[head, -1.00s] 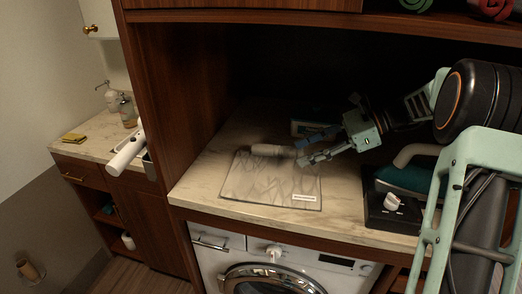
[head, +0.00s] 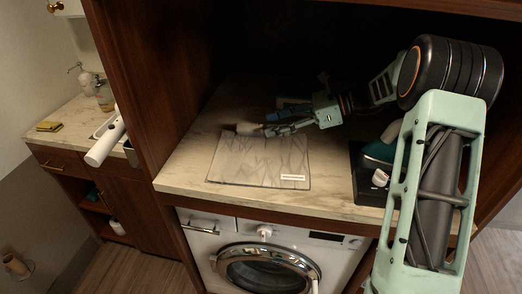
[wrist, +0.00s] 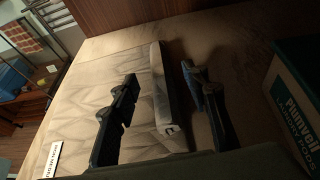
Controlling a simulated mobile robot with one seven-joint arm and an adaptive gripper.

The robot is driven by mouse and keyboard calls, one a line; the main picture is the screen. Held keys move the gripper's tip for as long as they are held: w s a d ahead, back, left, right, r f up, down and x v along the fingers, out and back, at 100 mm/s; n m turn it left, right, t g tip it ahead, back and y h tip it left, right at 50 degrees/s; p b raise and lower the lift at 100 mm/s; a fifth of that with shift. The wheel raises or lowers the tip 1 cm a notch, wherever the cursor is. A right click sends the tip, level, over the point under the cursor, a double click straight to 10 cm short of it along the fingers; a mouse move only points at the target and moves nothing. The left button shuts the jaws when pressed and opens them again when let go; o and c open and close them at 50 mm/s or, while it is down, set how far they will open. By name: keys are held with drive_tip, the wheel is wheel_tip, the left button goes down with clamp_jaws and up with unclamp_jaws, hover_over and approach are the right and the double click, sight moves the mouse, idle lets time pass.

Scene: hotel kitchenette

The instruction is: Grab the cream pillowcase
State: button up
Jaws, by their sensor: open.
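A pale roll or folded bundle (head: 247,128), which appears to be the cream pillowcase, lies on the counter at the back edge of a flat creased sheet or bag with a white label (head: 258,160). In the wrist view the pale bundle (wrist: 160,95) is long and narrow, with a lit top and shaded side. My gripper (head: 272,124) is at the bundle's right end in the head view and covers part of it. In the wrist view my gripper (wrist: 162,80) is open, with one finger on each side of the bundle and gaps visible.
A dark box with white lettering (wrist: 300,110) stands right of the fingers in the wrist view. An iron (head: 380,150) on a dark base stands at the counter's right. A washing machine (head: 268,268) is below. A wooden side panel (head: 140,90) bounds the left.

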sight(266, 123)
drive_tip(key=x, duration=0.3)
drive_tip(key=shift+w+a, duration=0.15)
drive_tip(key=shift+a, duration=0.15)
clamp_jaws()
drive_tip(key=shift+r, duration=0.1)
